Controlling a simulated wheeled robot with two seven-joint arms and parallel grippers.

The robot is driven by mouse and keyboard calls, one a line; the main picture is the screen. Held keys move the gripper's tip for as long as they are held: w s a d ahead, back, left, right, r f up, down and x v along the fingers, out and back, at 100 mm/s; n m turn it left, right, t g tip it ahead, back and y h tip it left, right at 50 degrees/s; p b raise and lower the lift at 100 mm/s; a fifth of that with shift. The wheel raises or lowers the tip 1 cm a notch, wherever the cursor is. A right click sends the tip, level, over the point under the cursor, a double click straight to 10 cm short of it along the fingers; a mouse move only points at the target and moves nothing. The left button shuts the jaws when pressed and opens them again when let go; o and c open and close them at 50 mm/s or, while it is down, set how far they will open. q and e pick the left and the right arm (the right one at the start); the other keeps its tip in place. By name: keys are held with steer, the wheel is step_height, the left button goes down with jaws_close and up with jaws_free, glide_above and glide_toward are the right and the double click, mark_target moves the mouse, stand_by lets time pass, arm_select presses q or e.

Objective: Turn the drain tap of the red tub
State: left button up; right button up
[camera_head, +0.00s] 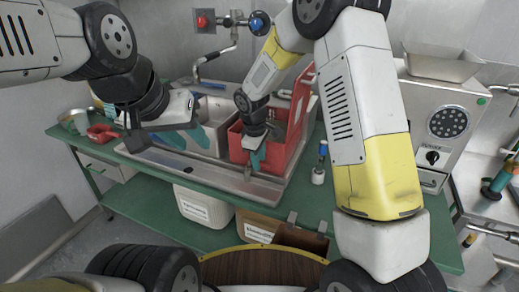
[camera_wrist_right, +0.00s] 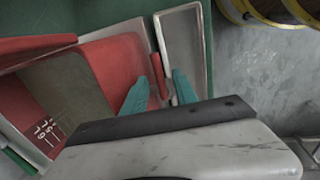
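The red tub (camera_head: 278,158) sits in the sink unit, right of a white basin. Its red interior also shows in the right wrist view (camera_wrist_right: 118,62). My right gripper (camera_head: 256,158) is over the tub's front edge, pointing down. In the right wrist view, its two teal fingers (camera_wrist_right: 160,86) are apart. A red lever (camera_wrist_right: 158,76), apparently the drain tap handle, stands between them at the tub's outer front side; contact cannot be told. In the head view the gripper mostly hides the tap. My left gripper (camera_head: 188,140) is open and empty over the white basin.
A metal trough (camera_wrist_right: 183,50) lies in front of the tub. The white basin (camera_head: 216,118) is left of it. A red scoop (camera_head: 102,133) lies at the table's left, and a blue-handled tool (camera_head: 321,160) stands right of the tub. White and brown bins (camera_head: 204,206) are below.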

steer(key=shift+c, duration=0.2)
jaws_close()
stand_by(1.1)
